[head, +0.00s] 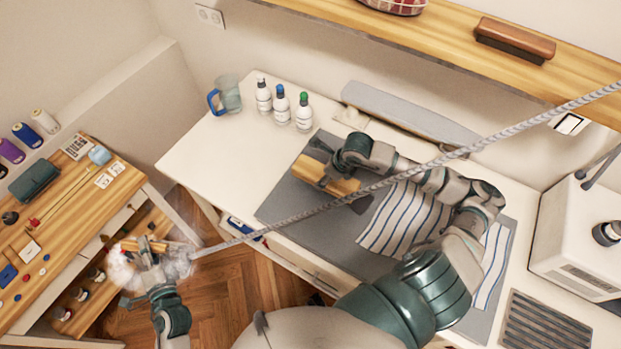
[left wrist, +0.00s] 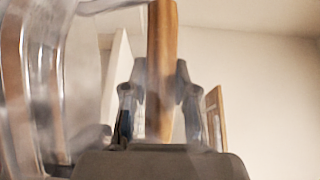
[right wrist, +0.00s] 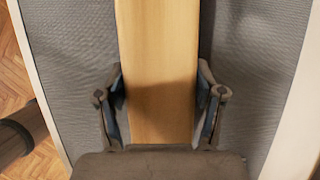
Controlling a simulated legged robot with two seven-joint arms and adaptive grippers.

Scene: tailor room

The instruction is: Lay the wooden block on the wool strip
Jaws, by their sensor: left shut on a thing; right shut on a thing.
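The wooden block (head: 311,172) is a pale, long piece over the grey mat, below the shelf. My right gripper (head: 342,168) is shut on it; the right wrist view shows the block (right wrist: 157,60) between both fingers (right wrist: 160,100). A darker grey patch, apparently the wool strip (head: 362,205), shows at the block's right end; most of it is hidden. I cannot tell whether the block touches it. My left gripper (head: 150,250) is off the table at lower left, shut on a wooden handle (left wrist: 161,65) of a partly see-through tool with white puffs, probably steam.
A grey braided hose (head: 400,178) crosses above the table from the left tool to the upper right. Striped cloth (head: 400,222) lies right of the block. Several bottles (head: 282,105) and a jug (head: 228,95) stand at the back left. A white machine (head: 585,240) is at right.

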